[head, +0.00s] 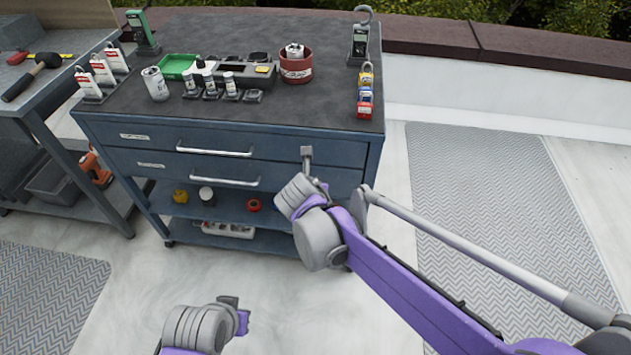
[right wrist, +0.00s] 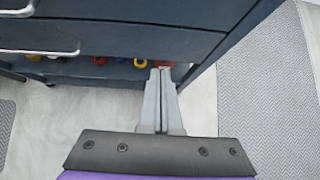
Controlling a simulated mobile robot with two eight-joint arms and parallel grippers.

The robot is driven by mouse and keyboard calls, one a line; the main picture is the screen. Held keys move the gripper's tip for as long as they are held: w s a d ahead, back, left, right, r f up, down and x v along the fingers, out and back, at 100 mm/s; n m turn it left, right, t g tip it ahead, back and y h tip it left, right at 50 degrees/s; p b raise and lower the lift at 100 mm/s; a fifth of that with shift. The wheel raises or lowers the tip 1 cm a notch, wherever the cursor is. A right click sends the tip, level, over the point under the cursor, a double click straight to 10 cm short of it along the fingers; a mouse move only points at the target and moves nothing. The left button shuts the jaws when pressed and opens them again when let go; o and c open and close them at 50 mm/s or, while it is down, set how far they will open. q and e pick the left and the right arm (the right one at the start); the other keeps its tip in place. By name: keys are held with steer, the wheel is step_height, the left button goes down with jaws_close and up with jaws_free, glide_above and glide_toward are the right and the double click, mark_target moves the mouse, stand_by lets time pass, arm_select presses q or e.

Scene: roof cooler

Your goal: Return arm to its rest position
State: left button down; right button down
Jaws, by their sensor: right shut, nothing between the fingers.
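My right arm reaches in from the right in the head view. Its gripper (head: 307,157) is in front of the right part of the blue tool cart (head: 270,143). In the right wrist view the right gripper (right wrist: 162,75) has its two grey fingers together and empty, pointing toward the cart (right wrist: 120,40). My left gripper (head: 236,304) is low at the bottom of the head view, over the floor in front of the cart. Its fingers are too small and angled to tell whether they are open.
On the cart top are a green tray (head: 177,66), a red-brown pot (head: 296,68), a white can (head: 155,84) and a meter (head: 360,42). Padlocks (head: 365,90) lie at its right edge. A bench (head: 40,95) stands left. A grey mat (head: 500,190) lies right.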

arm_select(q)
steer(key=shift+r, duration=0.2)
arm_select(e)
steer(key=shift+s+r, duration=0.45)
